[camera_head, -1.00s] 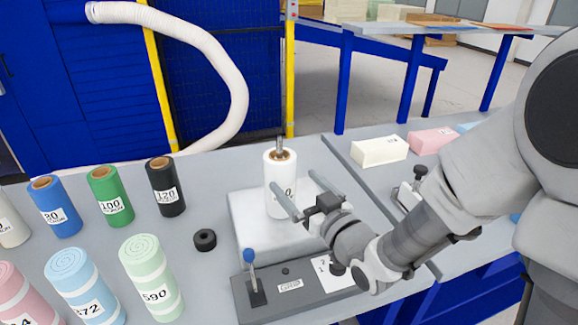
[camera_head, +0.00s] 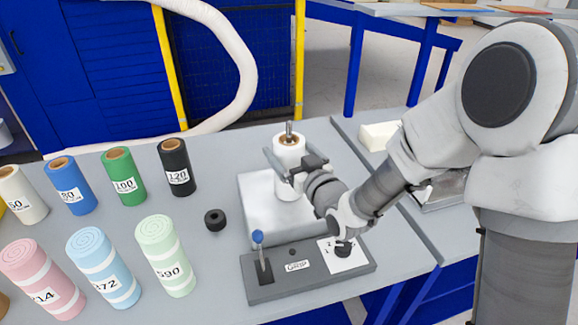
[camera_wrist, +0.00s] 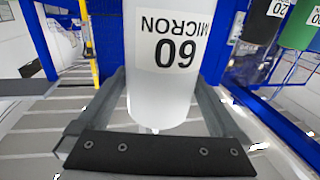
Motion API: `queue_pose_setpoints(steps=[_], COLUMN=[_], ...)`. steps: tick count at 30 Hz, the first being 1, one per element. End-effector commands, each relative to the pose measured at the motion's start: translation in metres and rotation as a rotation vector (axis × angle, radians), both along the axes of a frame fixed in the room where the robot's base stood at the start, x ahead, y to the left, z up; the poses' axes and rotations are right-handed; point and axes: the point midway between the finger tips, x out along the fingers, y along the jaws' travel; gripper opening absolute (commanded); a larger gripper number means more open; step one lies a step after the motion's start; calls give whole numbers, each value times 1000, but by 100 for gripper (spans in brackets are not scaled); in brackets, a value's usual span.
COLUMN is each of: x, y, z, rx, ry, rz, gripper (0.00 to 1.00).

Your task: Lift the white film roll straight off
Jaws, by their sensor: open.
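The white film roll (camera_head: 290,148) stands upright on a metal spindle (camera_head: 289,128) that pokes out of its brown core, over a pale square block (camera_head: 262,215). My gripper (camera_head: 287,160) is level, with one finger on each side of the roll at its upper part. In the wrist view the roll (camera_wrist: 160,95) shows upside down with a "60 MICRON" label, between the open fingers of my gripper (camera_wrist: 160,85). A gap shows between roll and finger on at least one side; contact on the other I cannot tell.
Black (camera_head: 175,167), green (camera_head: 124,175), blue (camera_head: 69,185) and cream (camera_head: 22,193) rolls stand left, with foam rolls (camera_head: 165,255) in front. A black ring (camera_head: 215,220) lies beside the block. A grey panel with a blue-knobbed lever (camera_head: 258,238) is in front.

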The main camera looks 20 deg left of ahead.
Motion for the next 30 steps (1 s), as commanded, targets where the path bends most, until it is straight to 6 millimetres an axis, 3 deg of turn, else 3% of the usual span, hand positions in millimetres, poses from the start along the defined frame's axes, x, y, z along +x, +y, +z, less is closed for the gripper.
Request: queue_pose_setpoints(steps=[2, 18, 30], x=[0, 0, 0], y=[0, 0, 0], z=[0, 0, 8], rx=[0, -1, 1], ry=[0, -1, -4], rz=[0, 0, 1], gripper=[100, 5, 4])
